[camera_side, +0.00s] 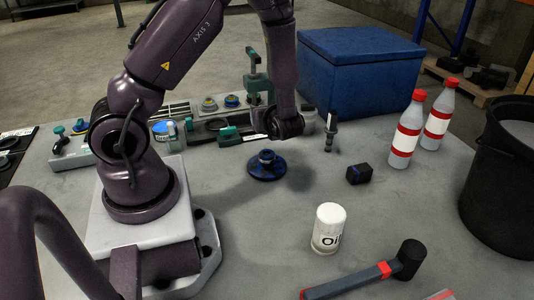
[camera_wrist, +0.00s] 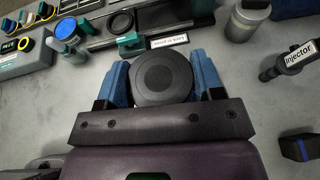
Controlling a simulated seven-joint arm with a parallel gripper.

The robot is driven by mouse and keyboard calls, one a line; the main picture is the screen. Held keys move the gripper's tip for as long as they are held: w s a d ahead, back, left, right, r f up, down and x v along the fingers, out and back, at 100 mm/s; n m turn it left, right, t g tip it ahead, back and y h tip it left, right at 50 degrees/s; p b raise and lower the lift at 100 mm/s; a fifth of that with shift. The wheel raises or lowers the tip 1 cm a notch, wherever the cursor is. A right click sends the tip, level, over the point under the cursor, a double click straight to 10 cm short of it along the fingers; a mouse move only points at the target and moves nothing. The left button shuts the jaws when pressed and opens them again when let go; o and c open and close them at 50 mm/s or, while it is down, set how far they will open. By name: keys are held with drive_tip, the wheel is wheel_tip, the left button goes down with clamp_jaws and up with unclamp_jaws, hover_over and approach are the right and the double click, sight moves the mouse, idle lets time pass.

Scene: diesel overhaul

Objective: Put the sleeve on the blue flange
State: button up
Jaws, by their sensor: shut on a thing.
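My gripper, with blue fingers (camera_wrist: 160,66), is shut on a dark round piece, the sleeve (camera_wrist: 161,78), in the wrist view. The sleeve shows end-on as a dark disc between the fingers. The blue flange (camera_side: 267,172) sits flat on the table in the side view, a dark blue disc with a raised hub. In that view the end of my arm is above and slightly right of the flange, and the fingers and sleeve cannot be made out clearly. The flange cannot be made out in the wrist view.
Behind the flange are a green-handled fixture (camera_side: 230,136), a grey canister (camera_side: 308,121) and an upright injector (camera_side: 330,131). A black block (camera_side: 359,174) and white oil can (camera_side: 328,229) stand to the right. A hammer (camera_side: 370,278) lies in front. Bottles (camera_side: 407,130) and a bucket (camera_side: 505,180) stand far right.

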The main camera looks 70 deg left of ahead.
sight(267, 153)
drive_tip(key=shift+a, duration=0.15)
drive_tip(key=shift+a+f+m+t, duration=0.1)
drive_tip(key=shift+f+m+t, duration=0.15)
drive_tip(key=shift+m+t, duration=0.05)
wheel_tip(267, 153, down, 8)
drive_tip(key=shift+r, duration=0.25)
drive_tip(key=o, duration=1.1)
drive_tip(key=shift+o, duration=0.2)
